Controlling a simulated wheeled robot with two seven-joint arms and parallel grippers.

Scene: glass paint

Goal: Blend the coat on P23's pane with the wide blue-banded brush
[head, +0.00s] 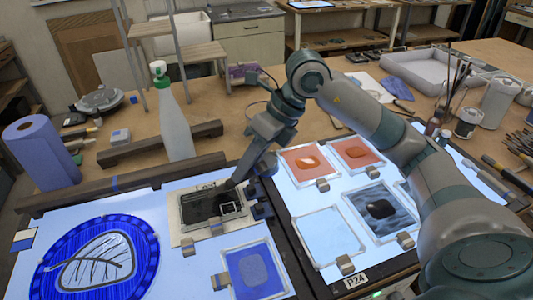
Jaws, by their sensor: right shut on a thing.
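My right gripper (243,172) comes in from the right and reaches down over the left light table. It is shut on a slim tool, which seems to be the brush. The brush is mostly hidden by the fingers, and I cannot make out its blue band. Its lower end is at or just above the dark-coated pane (198,208); I cannot tell whether it touches. The pane lies on a cream board (180,238), with a small pale square outline at its right. The label above the pane is partly covered and unreadable. My left gripper is not in view.
A blue leaf roundel (93,258) and a blue pane (253,270) lie nearby on the left light table. Orange panes (308,160) and a grey-blue pane (382,210) lie on the right light table, with the P24 label (356,281).

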